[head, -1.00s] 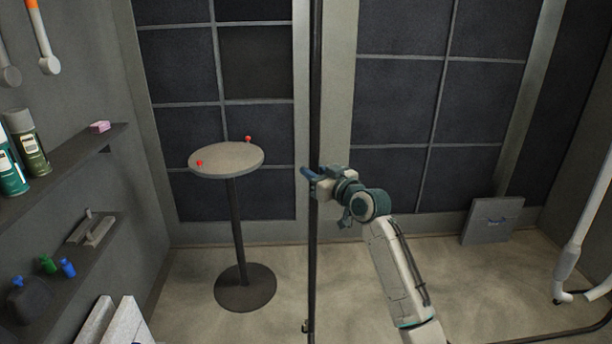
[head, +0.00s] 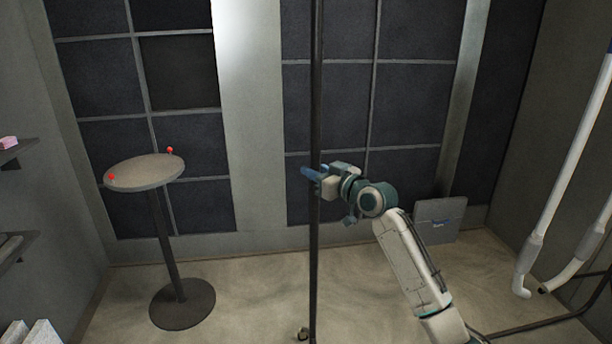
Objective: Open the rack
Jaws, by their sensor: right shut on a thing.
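A dark upright pole (head: 315,110), which looks like part of the rack, runs from the top of the head view down to a small caster near the floor. My right gripper (head: 313,175) is shut on this pole at about mid-height, with its blue fingertips at the pole. Its arm comes in from the lower right. A dark low bar (head: 540,328) crosses the floor at the lower right; its link to the pole is not visible. My left gripper is not in view.
A round table (head: 145,173) with two small red things stands at the left. Grey shelves (head: 18,150) are at the left edge. White pipes (head: 567,180) hang at the right. A flat grey box (head: 437,220) leans by the back wall. Floor between table and pole is clear.

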